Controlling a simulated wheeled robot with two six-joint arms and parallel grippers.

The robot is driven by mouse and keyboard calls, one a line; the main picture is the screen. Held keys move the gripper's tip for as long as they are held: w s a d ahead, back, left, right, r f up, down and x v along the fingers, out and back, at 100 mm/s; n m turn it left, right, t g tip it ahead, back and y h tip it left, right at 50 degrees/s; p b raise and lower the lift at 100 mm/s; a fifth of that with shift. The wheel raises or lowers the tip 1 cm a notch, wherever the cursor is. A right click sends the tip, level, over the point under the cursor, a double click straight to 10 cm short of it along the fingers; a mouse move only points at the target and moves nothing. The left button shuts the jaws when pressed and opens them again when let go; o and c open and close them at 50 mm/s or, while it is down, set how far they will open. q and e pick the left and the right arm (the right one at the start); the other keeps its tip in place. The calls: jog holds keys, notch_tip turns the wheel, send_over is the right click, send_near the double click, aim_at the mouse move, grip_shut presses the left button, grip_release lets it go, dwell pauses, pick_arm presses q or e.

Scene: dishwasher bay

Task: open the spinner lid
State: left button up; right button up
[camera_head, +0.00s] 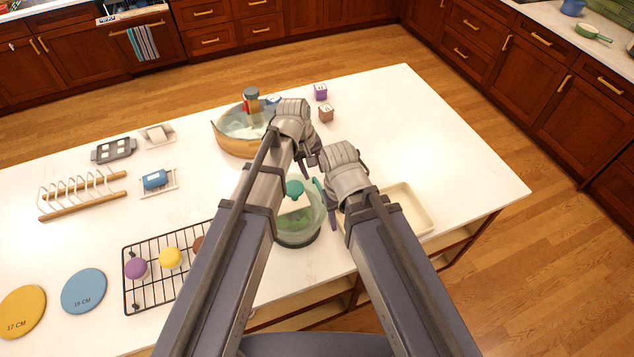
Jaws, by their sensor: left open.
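The salad spinner (298,232), a see-through green bowl, stands on the white island near its front edge. A teal knob (294,188) shows at its top, above a pale patch. My arms cover parts of its left and right sides, so how the lid sits is unclear. My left gripper (309,164) is open, just beyond and above the knob, apart from it as far as I can see. My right gripper (329,205) is beside the spinner's right side, partly hidden by its own wrist; its jaw opening is unclear.
A wooden-sided basin (231,139) holding items stands behind. Two small boxes, purple (321,92) and brown (326,114), lie beyond. A cream tray (412,211) is at right.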

aim_at(318, 184)
pick_arm(q)
jog(key=f+b, duration=0.1)
jog(key=f, duration=0.1)
jog(key=f+b, duration=0.2)
jog(key=d+f+b, duration=0.1)
jog(key=f+b, duration=0.1)
jog(key=shift+w, duration=0.25)
jog(key=shift+r, duration=0.1)
jog(key=shift+c, duration=0.4)
grip_shut()
dwell(0.7)
